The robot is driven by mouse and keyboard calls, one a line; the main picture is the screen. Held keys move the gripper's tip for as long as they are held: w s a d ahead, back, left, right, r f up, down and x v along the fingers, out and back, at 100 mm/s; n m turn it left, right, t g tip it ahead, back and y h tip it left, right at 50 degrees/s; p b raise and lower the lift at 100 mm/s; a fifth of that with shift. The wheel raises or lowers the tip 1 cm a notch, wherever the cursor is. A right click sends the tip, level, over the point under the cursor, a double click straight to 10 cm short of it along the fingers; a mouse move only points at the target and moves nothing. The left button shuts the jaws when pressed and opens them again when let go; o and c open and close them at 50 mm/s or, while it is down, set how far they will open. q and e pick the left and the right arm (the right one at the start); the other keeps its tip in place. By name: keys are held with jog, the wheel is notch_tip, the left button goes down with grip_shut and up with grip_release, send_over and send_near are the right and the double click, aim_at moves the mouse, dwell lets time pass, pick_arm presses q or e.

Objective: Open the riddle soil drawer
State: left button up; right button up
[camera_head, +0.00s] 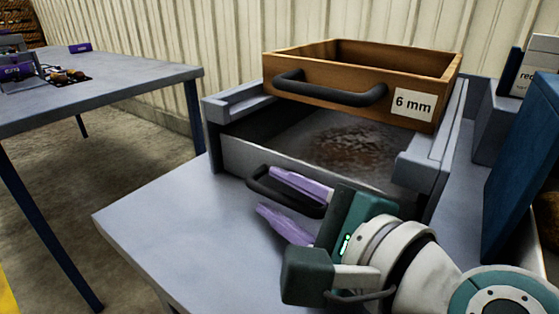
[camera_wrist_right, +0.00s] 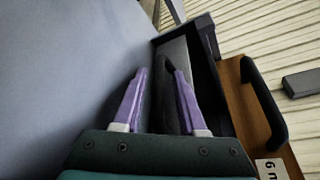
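The riddle soil drawer (camera_head: 262,162) is a grey tray with dark soil (camera_head: 355,148) in it, low in the riddle's grey frame. Its black bar handle (camera_head: 262,188) sticks out from the drawer front. My right gripper (camera_head: 266,190) has its purple fingers apart at the handle, one finger on the drawer side and one on the outer side. In the right wrist view the fingers (camera_wrist_right: 156,72) stay parted, with the dark handle (camera_wrist_right: 168,92) close to the right finger. I cannot tell whether they touch. My left gripper is in neither view.
A wooden sieve box (camera_head: 420,82) marked 6 mm, with its own black handle (camera_head: 330,92), sits on the frame above the drawer. The table (camera_head: 160,220) is clear in front and left. A blue panel (camera_head: 525,165) stands at right. Another table (camera_head: 130,85) is at far left.

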grip_shut()
dwell(1.2)
